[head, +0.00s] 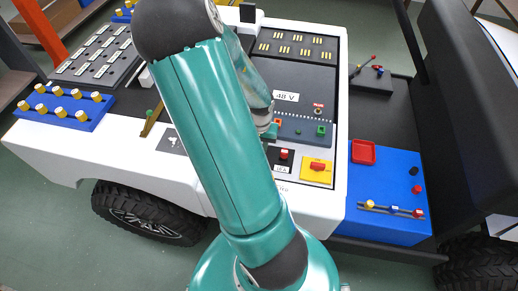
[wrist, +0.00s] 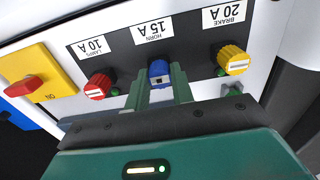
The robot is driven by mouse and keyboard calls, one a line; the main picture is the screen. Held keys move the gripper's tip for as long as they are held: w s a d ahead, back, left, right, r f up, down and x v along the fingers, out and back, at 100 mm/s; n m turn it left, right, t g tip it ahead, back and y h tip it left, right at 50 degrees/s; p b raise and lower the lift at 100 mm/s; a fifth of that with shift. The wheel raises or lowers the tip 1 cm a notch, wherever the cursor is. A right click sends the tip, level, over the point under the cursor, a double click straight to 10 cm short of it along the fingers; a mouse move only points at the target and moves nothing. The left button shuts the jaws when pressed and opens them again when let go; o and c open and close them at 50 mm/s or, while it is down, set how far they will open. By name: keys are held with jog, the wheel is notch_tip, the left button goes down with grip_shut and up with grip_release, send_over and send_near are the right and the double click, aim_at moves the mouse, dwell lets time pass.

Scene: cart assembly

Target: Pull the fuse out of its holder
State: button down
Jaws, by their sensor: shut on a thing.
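A blue fuse (wrist: 158,72) stands at the black fuse panel (wrist: 122,58) under the label "HORN 15 A" in the wrist view. My gripper (wrist: 161,82) has its two green fingers on either side of this fuse and is shut on it. The fuse appears to be at its holder; the fingers hide its base, so I cannot tell how deep it sits. In the head view my arm covers the blue fuse and most of the gripper.
A red fuse (wrist: 98,86), labelled "LAMPS 10 A", stands left of my fingers, and a yellow fuse (wrist: 233,60), labelled "BRAKE 20 A", stands right. A red switch on a yellow plate (head: 317,171) is nearby. A blue tray (head: 385,190) lies at the right.

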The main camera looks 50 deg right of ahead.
jog(key=shift+w+r, duration=0.1)
jog(key=shift+r, duration=0.25)
jog(key=shift+r, duration=2.25)
